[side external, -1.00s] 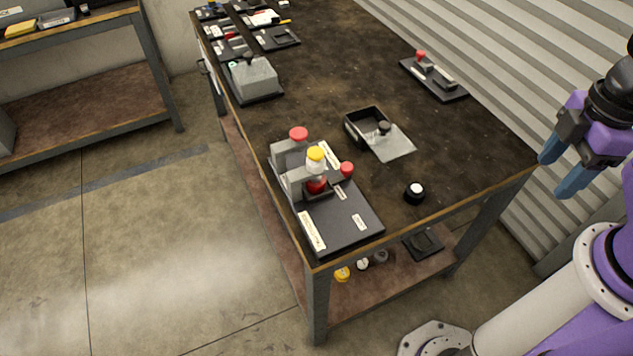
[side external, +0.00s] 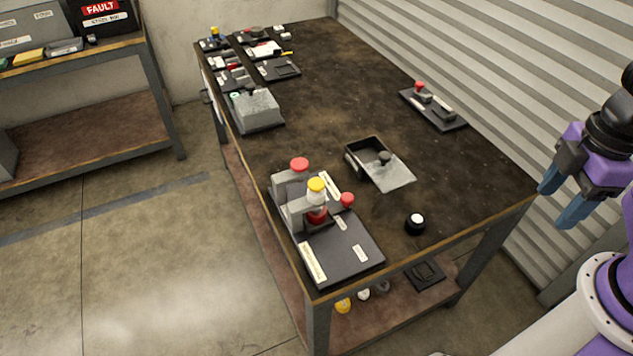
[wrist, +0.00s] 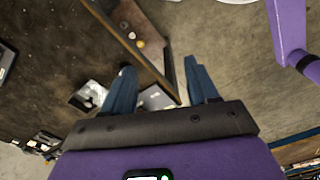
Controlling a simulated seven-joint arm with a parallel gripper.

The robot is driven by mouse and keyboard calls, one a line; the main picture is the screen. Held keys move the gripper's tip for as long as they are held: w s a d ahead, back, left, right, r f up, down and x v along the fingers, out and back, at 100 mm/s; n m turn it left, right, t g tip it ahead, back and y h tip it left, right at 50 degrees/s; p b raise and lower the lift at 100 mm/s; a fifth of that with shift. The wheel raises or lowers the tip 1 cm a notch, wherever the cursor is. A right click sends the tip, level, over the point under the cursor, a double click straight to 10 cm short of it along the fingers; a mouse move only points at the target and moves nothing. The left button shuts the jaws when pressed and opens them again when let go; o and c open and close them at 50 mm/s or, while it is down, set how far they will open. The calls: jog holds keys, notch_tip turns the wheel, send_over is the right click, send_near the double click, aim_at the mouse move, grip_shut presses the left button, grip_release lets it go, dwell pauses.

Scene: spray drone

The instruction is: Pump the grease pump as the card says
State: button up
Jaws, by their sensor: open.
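A dark base plate (side external: 345,249) at the table's near left corner carries grey brackets, a yellow-topped white and red part (side external: 316,190), and red knobs (side external: 299,165) (side external: 347,200). White labels (side external: 312,261) lie on it, too small to read. A separate dark board (side external: 434,110) with a red-knobbed part stands at the right edge. I cannot tell for sure which fixture is the grease pump, or which label is the card. My gripper (side external: 560,195) is open and empty, off the table's right side, apart from everything. Its blue fingers also show in the wrist view (wrist: 160,80).
An open black tray with a grey lid plate (side external: 398,178) sits mid-table. A black round button with a white top (side external: 415,224) is near the front edge. A grey box (side external: 257,110) and several small boards are farther back. A red FAULT sign (side external: 101,8) stands on the left bench.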

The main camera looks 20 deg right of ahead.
jog(key=shift+w+a, duration=0.1)
jog(key=shift+a, duration=0.05)
jog(key=c, duration=0.9)
jog(key=w+a+r+n, duration=0.1)
jog(key=w+a+n, duration=0.2)
jog(key=w+a, duration=0.1)
jog(key=w+a+r+n, duration=0.1)
jog(key=w+a+n, duration=0.3)
jog(key=w+a, duration=0.1)
jog(key=w+a+r+n, duration=0.1)
jog(key=w+a+n, duration=0.2)
jog(key=w+a, duration=0.1)
jog(key=shift+w+a+r+n, duration=0.3)
jog(key=shift+w+a, duration=0.1)
jog(key=shift+w, duration=0.2)
grip_shut()
jog(key=w+a+n, duration=0.5)
jog(key=w+n, duration=0.1)
jog(key=w, duration=0.2)
jog(key=w+a+f+n, duration=0.1)
jog(key=w+a+n, duration=0.5)
jog(key=w, duration=0.2)
jog(key=shift+a+f+n, duration=0.25)
jog(key=shift+f+n, duration=0.05)
jog(key=shift+n, duration=0.1)
jog(key=shift+w, duration=0.1)
